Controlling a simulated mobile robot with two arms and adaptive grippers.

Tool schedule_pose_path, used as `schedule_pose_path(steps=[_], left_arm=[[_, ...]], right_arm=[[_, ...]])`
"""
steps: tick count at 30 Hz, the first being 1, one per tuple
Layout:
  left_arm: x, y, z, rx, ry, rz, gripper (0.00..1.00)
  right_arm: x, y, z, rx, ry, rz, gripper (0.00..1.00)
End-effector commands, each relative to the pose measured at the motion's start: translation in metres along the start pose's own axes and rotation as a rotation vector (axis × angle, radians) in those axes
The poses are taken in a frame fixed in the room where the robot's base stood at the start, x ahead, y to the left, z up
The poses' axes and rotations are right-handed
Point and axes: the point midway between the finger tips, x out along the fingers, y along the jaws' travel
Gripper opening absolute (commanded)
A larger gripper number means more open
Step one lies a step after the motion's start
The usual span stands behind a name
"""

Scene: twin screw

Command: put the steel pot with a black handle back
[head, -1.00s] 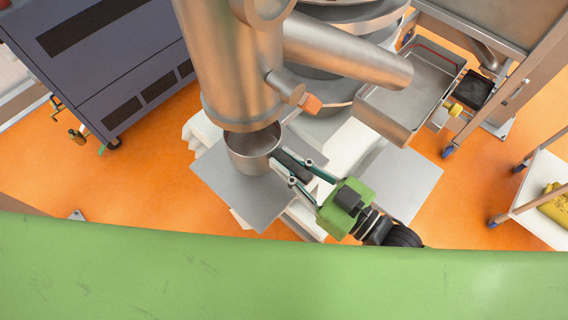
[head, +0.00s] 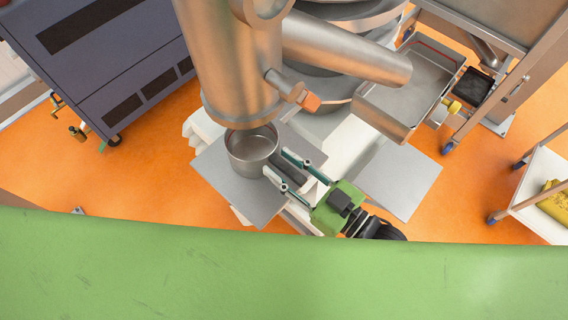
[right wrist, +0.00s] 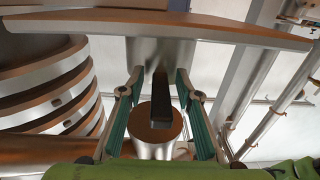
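The steel pot (head: 252,150) is upright on a grey metal plate (head: 225,183), under the wide steel cylinder (head: 230,65). Its black handle (head: 290,168) points down and right toward my right gripper (head: 276,163). The right gripper is open, with one finger on each side of the handle. In the right wrist view the handle (right wrist: 160,88) shows between the two open fingers (right wrist: 160,72), with a gap on both sides. My left gripper is not in view.
A steel tray (head: 425,85) on a frame is at the upper right. A slanted steel tube (head: 345,50) runs above the handle side. A white cart with a yellow object (head: 555,205) is at the far right. A dark grey cabinet (head: 100,65) is at the upper left.

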Motion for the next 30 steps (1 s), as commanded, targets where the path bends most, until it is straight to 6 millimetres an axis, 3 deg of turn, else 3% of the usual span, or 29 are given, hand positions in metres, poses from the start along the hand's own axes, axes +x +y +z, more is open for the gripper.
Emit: schedule_pose_path(steps=[12, 17, 24, 30], left_arm=[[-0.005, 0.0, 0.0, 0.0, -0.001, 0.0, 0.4], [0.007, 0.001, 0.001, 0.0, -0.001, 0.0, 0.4], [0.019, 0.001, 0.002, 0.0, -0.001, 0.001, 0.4], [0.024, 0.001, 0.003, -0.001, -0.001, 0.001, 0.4]], right_arm=[[0.0, 0.0, -0.006, 0.0, 0.0, 0.0, 0.32], [-0.026, 0.0, 0.001, 0.0, -0.005, 0.0, 0.32], [-0.079, -0.001, 0.001, 0.0, -0.007, -0.001, 0.32], [-0.108, 0.0, -0.001, 0.001, -0.004, 0.0, 0.32]])
